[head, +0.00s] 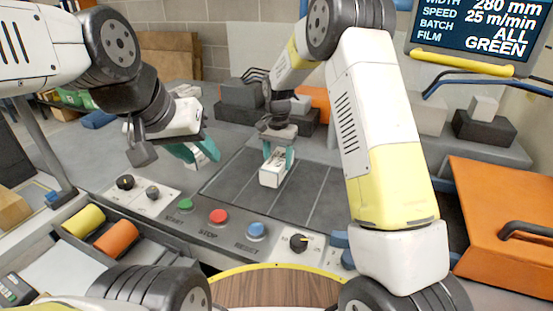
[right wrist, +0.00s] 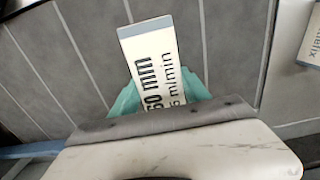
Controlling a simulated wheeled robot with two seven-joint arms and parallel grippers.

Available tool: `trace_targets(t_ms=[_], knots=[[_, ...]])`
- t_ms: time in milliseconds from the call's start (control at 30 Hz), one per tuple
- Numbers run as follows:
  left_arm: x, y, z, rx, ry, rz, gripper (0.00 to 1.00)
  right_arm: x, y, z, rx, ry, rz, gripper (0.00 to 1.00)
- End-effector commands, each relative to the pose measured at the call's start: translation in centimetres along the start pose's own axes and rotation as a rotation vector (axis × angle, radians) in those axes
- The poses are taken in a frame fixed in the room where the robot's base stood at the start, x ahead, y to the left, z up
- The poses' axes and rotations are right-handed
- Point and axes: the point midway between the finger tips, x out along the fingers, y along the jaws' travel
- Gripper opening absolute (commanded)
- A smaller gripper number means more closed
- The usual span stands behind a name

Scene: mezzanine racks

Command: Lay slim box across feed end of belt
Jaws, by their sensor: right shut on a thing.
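My right gripper (head: 278,160) is low over the dark grey belt (head: 237,180), its teal fingers shut on a slim white box (head: 271,178). In the right wrist view this box (right wrist: 150,60) has a grey-blue end band and black print ending in "50 mm" and "m/min". I cannot tell whether it touches the belt. My left gripper (head: 187,152) is at the belt's left side, beside a second white box (head: 206,153). Its finger gap is not clear. A printed box (right wrist: 312,40) is cut off at the right wrist view's edge.
A control panel with green (head: 185,205), red (head: 217,216) and blue (head: 256,230) buttons lies in front of the belt. Yellow (head: 83,221) and orange (head: 117,237) rolls lie at the left. Grey blocks (head: 240,94) stand behind. An orange case (head: 500,220) is at the right.

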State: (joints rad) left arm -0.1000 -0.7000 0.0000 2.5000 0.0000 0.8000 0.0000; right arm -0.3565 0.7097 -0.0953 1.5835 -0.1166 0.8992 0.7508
Motion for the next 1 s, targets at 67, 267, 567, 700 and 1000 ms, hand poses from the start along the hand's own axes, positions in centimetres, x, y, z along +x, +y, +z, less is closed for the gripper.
trace_targets(t_ms=[67, 267, 567, 700, 1000], knots=[[0.0, 0.0, 0.0, 0.000, 0.000, 0.000, 0.36, 0.2, -0.8, -0.2, -0.001, 0.000, -0.001, 0.00], [0.0, 0.0, 0.0, 0.000, 0.000, 0.000, 0.36, 3.3, -0.5, -0.1, 0.000, -0.001, 0.001, 0.00], [0.0, 0.0, 0.0, 0.000, 0.000, 0.000, 0.36, 3.6, -0.5, -0.2, 0.000, 0.001, -0.001, 0.00], [0.0, 0.0, 0.0, 0.000, 0.000, 0.000, 0.36, 3.9, -0.5, -0.1, -0.001, 0.000, 0.000, 0.64], [0.0, 0.0, 0.0, 0.000, 0.000, 0.000, 0.36, 3.9, -0.5, -0.1, -0.001, 0.000, 0.000, 0.76]])
